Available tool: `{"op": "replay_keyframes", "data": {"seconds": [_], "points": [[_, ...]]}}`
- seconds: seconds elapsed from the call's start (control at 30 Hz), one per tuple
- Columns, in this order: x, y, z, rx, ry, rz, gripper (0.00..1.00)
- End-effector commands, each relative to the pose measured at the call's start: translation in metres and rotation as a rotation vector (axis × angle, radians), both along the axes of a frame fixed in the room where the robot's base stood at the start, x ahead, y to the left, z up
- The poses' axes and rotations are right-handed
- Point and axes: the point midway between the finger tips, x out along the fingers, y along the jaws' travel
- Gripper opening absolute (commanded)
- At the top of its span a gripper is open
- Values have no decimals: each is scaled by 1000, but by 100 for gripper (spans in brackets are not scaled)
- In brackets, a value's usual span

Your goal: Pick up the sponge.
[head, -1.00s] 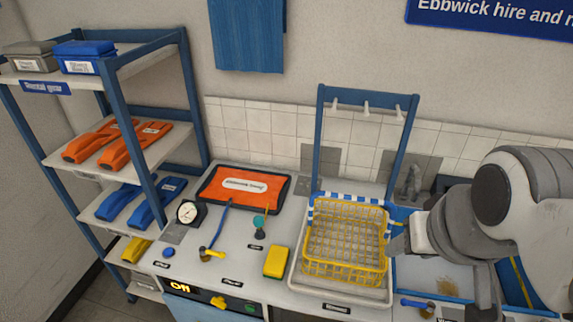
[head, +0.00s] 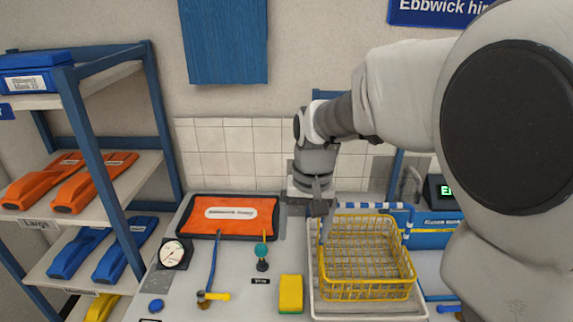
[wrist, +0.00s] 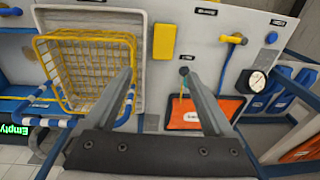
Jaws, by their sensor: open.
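The yellow sponge (head: 291,293) lies on the pale bench top, just left of the drying tray with the wire basket. It also shows in the wrist view (wrist: 164,41), above and beyond the space between my fingers. My gripper (head: 324,232) hangs fingers down over the back left corner of the basket, above and behind the sponge. In the wrist view my gripper (wrist: 156,72) has its two fingers spread wide with nothing between them. The sponge is apart from the gripper and fully uncovered.
The yellow wire basket (head: 367,262) stands on a pale tray (head: 370,310) right of the sponge. Bare bench surrounds the sponge.

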Motion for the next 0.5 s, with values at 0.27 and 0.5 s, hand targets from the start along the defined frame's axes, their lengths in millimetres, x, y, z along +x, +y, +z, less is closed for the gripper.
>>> {"op": "replay_keyframes", "data": {"seconds": [0.27, 0.5], "points": [[22, 25, -52, -52, 59, 0, 88], [23, 27, -88, -59, 67, 0, 88]]}}
